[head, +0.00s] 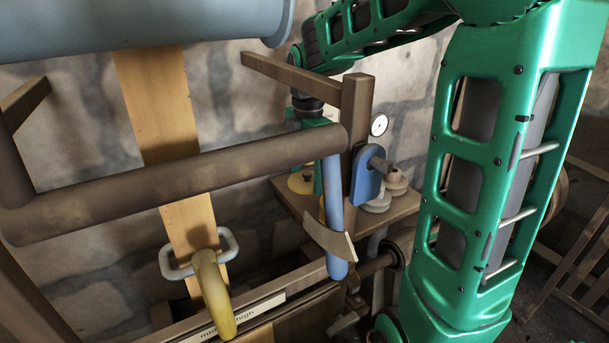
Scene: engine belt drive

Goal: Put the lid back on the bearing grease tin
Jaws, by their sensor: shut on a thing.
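My gripper (318,180) reaches down over the small wooden shelf at the back, behind the brown rail and the blue lever. Its jaws are shut, and the rail and lever hide most of them. A yellow round piece (299,184) shows at shelf height, right beside the green finger. I take the held thing to be the lid, but its outline is mostly hidden. I cannot tell the lid from the grease tin here, or whether they touch.
The thick brown rail (180,186) and a wooden post (356,105) stand in front of my gripper. A tan belt (160,105) hangs at left.

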